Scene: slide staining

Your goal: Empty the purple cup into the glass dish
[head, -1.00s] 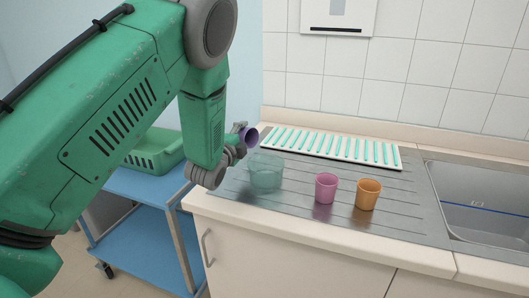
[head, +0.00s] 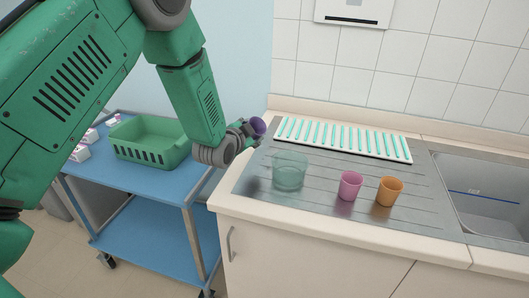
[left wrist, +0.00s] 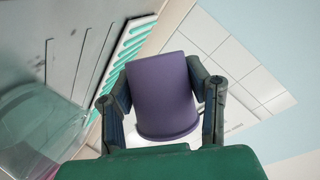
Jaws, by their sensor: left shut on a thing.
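My left gripper (left wrist: 158,100) is shut on the purple cup (left wrist: 162,92), with a finger on each side of it. In the head view the purple cup (head: 258,126) is held tilted at the left end of the counter, behind and to the left of the glass dish (head: 290,172). The clear dish stands on the steel draining board; part of it shows at the left of the left wrist view (left wrist: 35,130). I cannot see what is inside the cup, and the dish shows no clear contents. My right gripper is not in view.
A pink cup (head: 349,186) and an orange cup (head: 388,191) stand right of the dish. A white rack with teal strips (head: 340,151) lies behind them. A sink (head: 490,200) is at right. A blue trolley (head: 130,178) with a green basket (head: 150,150) stands left.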

